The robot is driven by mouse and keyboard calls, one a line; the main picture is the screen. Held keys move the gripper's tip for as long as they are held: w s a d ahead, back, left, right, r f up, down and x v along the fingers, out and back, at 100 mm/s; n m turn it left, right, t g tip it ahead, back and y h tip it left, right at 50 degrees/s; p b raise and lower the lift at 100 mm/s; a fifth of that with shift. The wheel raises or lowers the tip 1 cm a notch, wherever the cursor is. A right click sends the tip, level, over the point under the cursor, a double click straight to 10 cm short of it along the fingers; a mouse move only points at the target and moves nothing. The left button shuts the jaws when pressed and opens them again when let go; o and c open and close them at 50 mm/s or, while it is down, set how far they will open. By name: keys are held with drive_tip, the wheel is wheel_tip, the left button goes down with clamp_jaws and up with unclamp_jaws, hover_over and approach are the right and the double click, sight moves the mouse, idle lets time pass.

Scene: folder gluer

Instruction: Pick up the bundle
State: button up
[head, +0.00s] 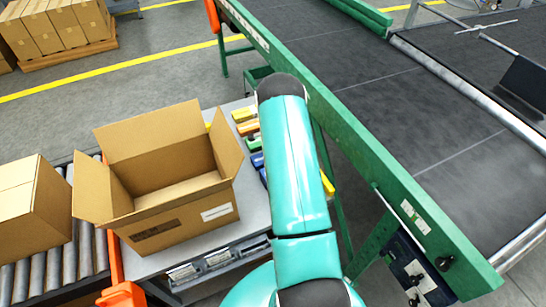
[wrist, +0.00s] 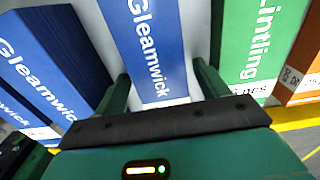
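A blue bundle (wrist: 150,48) lettered "Gleamwick" stands in the middle of the wrist view. My gripper (wrist: 162,82) is open, with one dark green finger on each side of this bundle and pale gaps between fingers and bundle. Whether the bundle reaches between the fingers in depth I cannot tell. In the head view my teal arm hides the gripper. A row of small bundles lies on the grey table there, among them a blue one (head: 257,160), a green one (head: 253,144) and an orange one (head: 262,127).
More blue packs (wrist: 40,65) are at left in the wrist view; a green pack (wrist: 250,45) and an orange one (wrist: 303,65) are at right. An open carton (head: 170,215) stands on the table (head: 255,205). The green-framed conveyor (head: 370,165) runs close along the arm's right.

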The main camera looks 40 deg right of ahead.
drive_tip(key=c, duration=0.9)
drive_tip(key=shift+r, duration=0.1)
